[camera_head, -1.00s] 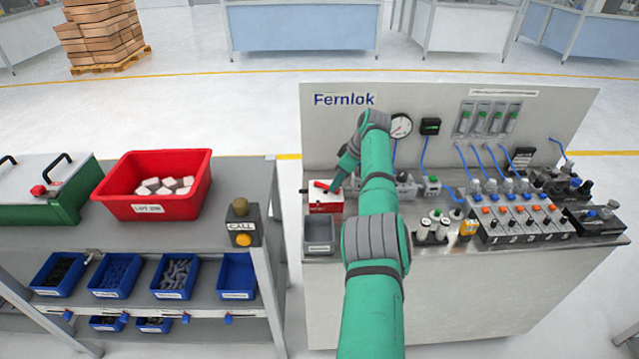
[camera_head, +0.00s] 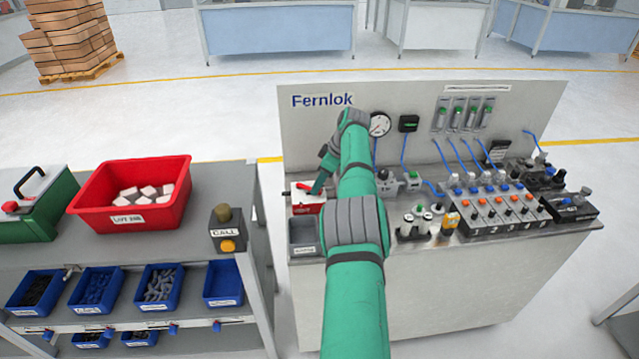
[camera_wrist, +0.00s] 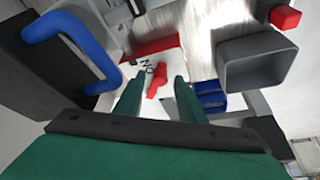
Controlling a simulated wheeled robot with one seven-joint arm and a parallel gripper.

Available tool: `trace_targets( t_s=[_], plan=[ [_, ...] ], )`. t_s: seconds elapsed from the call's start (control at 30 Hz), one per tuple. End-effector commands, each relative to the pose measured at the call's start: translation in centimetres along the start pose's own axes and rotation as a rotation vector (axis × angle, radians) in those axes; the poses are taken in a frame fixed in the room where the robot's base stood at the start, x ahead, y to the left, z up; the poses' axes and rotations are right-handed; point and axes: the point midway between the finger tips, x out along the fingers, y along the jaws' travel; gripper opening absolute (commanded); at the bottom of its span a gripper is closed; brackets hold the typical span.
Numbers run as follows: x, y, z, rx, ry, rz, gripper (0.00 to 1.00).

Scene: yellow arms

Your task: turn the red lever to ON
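The red lever (camera_head: 306,187) sits on a small red and white box (camera_head: 307,209) at the left end of the bench top. In the wrist view the lever (camera_wrist: 157,80) lies between and just ahead of my fingertips, with a gap visible on each side. My gripper (camera_wrist: 159,82) is open, its two green fingers apart. In the head view my gripper (camera_head: 319,184) is right beside the lever, partly hidden by my wrist.
A grey bin (camera_head: 303,249) stands in front of the lever box, and shows right of my fingers in the wrist view (camera_wrist: 255,75). The back panel (camera_head: 310,125) rises behind. A gauge (camera_head: 379,124), blue hoses and several valves lie right of my arm.

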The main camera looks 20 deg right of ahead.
Motion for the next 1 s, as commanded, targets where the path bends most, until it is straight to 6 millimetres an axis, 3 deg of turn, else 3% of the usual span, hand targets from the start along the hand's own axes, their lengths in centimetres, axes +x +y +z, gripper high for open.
trace_targets(
  t_s=[0.37, 0.53, 0.8, 1.0],
  plan=[
    [-0.8, 0.0, 0.0, -0.001, 0.001, 0.0, 0.36],
    [-2.8, 0.0, 0.1, -0.001, 0.001, 0.002, 0.36],
    [-8.2, 0.0, 0.0, 0.0, 0.001, 0.002, 0.36],
    [-10.3, 0.0, 0.0, 0.0, 0.001, 0.0, 0.36]
  ],
)
